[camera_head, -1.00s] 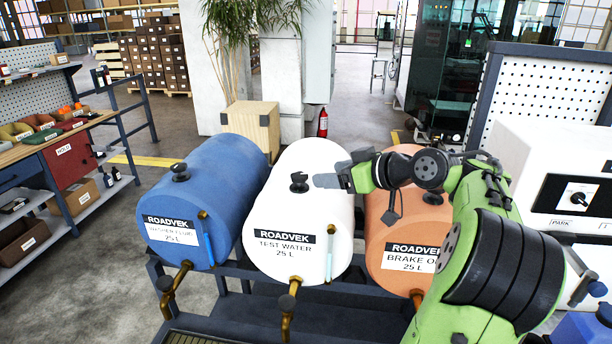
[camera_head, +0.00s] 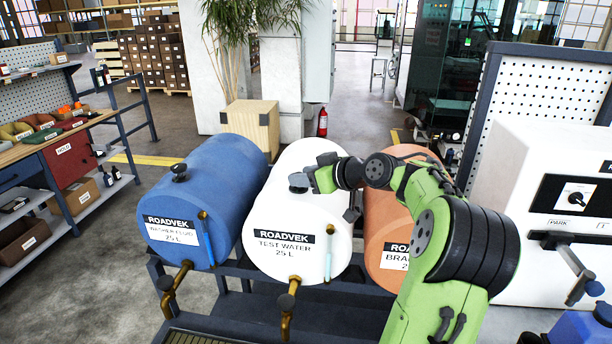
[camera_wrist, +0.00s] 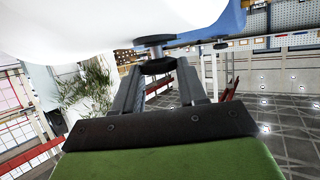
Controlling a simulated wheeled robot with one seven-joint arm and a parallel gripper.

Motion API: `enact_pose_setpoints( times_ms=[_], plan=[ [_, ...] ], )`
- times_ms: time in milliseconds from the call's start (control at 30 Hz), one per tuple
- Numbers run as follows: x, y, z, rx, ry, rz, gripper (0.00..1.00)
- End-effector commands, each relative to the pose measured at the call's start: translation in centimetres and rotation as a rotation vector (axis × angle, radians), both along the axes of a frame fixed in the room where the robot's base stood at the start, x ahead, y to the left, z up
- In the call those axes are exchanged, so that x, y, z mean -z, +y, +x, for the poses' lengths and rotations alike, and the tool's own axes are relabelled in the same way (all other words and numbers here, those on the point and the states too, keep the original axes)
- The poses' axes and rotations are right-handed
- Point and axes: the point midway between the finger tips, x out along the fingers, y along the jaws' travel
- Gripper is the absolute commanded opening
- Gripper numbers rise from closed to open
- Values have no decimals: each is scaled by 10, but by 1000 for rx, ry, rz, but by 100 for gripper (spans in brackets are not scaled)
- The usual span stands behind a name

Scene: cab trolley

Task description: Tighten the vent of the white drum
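The white drum (camera_head: 300,225), labelled TEST WATER, lies between the blue and orange drums. Its black vent knob (camera_head: 298,184) is on top, partly covered by my gripper (camera_head: 310,182), which comes in from the right. In the wrist view the white drum (camera_wrist: 90,25) fills the top, and the vent knob (camera_wrist: 158,67) sits between the tips of the two fingers of my gripper (camera_wrist: 160,73). The fingers are spread about the knob's width apart. I cannot tell whether they press on it or leave a small gap.
The blue drum (camera_head: 200,190) has its own vent (camera_head: 179,172) on the left. The orange drum (camera_head: 380,235) is partly behind my arm. All rest on a dark rack (camera_head: 255,290) with brass taps below. A white cabinet (camera_head: 550,150) stands at the right.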

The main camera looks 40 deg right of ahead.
Motion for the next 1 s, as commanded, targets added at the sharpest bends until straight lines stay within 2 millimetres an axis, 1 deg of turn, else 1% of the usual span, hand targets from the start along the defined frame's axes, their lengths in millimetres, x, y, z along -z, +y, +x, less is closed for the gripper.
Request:
enact_pose_setpoints(
  times_ms=[33,67,100,267,467,667,1000],
  plan=[
    [0,0,0,0,0,0,16],
    [0,0,0,0,0,0,12],
    [0,0,0,0,0,0,11],
    [0,1,0,12,0,-1,11],
    [2,3,0,79,-3,-5,11],
    [4,8,1,217,-7,-8,11],
    [2,17,5,528,-11,-4,11]
  ],
)
